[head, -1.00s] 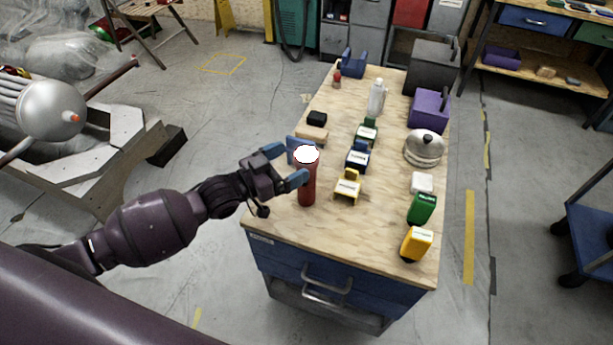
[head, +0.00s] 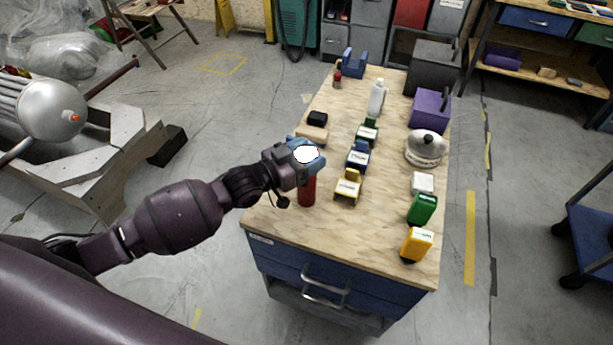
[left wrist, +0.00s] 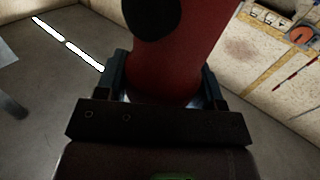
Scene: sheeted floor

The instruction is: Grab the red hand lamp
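The red hand lamp (head: 307,190) stands upright near the left front edge of the wooden worktop. Its round lit white face (head: 306,154) points up towards the head camera. My left gripper (head: 306,156) is at the lamp's upper part, with a blue finger on either side of it. In the left wrist view the lamp's red body (left wrist: 172,60) fills the space between the two fingers (left wrist: 165,85). I cannot tell whether the fingers press on it or stand just clear. My right gripper is not in view.
The worktop (head: 330,240) also carries a yellow holder (head: 347,188), a blue one (head: 357,158), a white bottle (head: 377,97), a silver kettle-like thing (head: 426,149), and green (head: 422,209) and orange (head: 416,245) boxes. The worktop's front is clear.

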